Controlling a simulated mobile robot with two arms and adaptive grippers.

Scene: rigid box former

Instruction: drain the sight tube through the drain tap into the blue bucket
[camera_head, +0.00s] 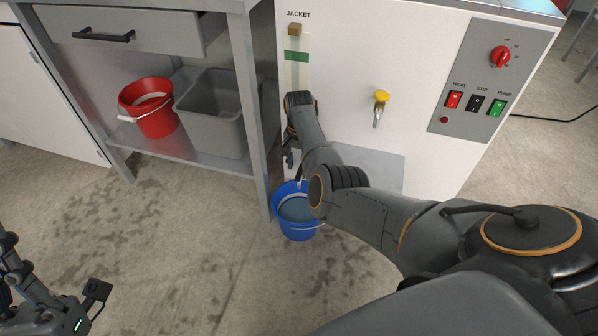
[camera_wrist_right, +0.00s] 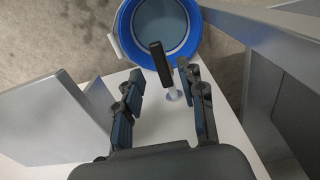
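The sight tube (camera_head: 295,75) runs down the white machine under the JACKET label, with a brown block on top and a green band. Its lower end is hidden behind my right arm. In the right wrist view, the drain tap's black lever (camera_wrist_right: 160,62) stands between my right gripper's fingertips (camera_wrist_right: 162,82), with a pale stem (camera_wrist_right: 173,95) behind it. The fingers are apart, one on each side, with gaps to the lever. The blue bucket (camera_head: 298,232) stands on the floor below; it also shows in the wrist view (camera_wrist_right: 125,30). Its inside looks grey-blue; I cannot tell how full it is.
A yellow-handled tap (camera_head: 381,97) is on the machine front, left of a switch panel (camera_head: 478,85). A red bucket (camera_head: 152,118) and a grey bin (camera_head: 212,125) stand on the bench's lower shelf. A bench leg (camera_head: 252,110) rises close to the blue bucket.

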